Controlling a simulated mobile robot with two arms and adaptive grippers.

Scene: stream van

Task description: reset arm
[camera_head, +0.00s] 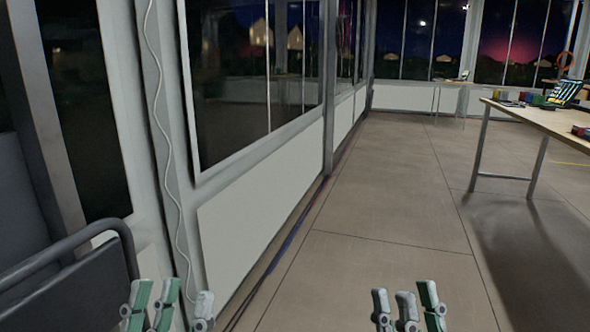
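My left gripper (168,306) shows at the bottom edge, left of the middle. Its green and grey fingers point up and stand apart, with nothing visible between them. My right gripper (408,308) shows at the bottom edge, right of the middle. Its fingers also point up with gaps between them and hold nothing I can see. The palms and the arms behind both grippers are cut off by the bottom of the picture. Both grippers are apart from the wall and the tables.
A windowed wall with white panels (262,212) runs along the left, with a white cable (163,120) hanging on it. A dark chair-like frame (70,285) stands at the lower left. A wooden table (550,118) with boxes is at the right. The tiled floor (385,200) between is clear.

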